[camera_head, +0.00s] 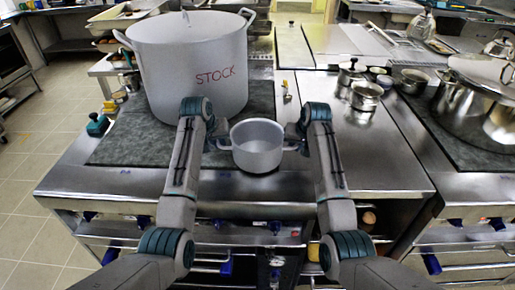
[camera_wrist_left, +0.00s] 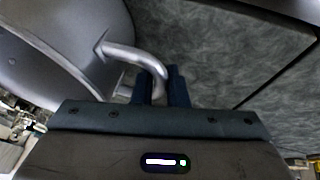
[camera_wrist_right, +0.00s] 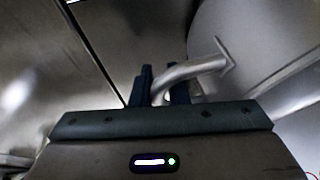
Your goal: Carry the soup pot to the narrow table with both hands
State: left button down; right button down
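The soup pot (camera_head: 258,147) is a small grey metal pot with two side handles, open at the top and upright. It is at the front of the dark cooktop; I cannot tell whether it touches the surface. My left gripper (camera_head: 220,143) is at its left handle; in the left wrist view the handle (camera_wrist_left: 130,55) runs between the fingers (camera_wrist_left: 160,88), which close on it. My right gripper (camera_head: 294,145) is at the right handle; in the right wrist view the handle (camera_wrist_right: 205,68) fills the gap between the fingers (camera_wrist_right: 162,88). I cannot identify the narrow table.
A large pot marked STOCK (camera_head: 190,65) stands just behind and left of the soup pot. Small steel pots (camera_head: 366,95) stand on the steel counter (camera_head: 375,160) to the right. A large shiny pot (camera_head: 485,105) is at far right. Open tiled floor (camera_head: 35,170) lies left.

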pick_arm(q)
jog(key=shift+a+r, duration=0.1)
jog(key=shift+r, duration=0.05)
pick_arm(e)
jog(key=shift+d, duration=0.1)
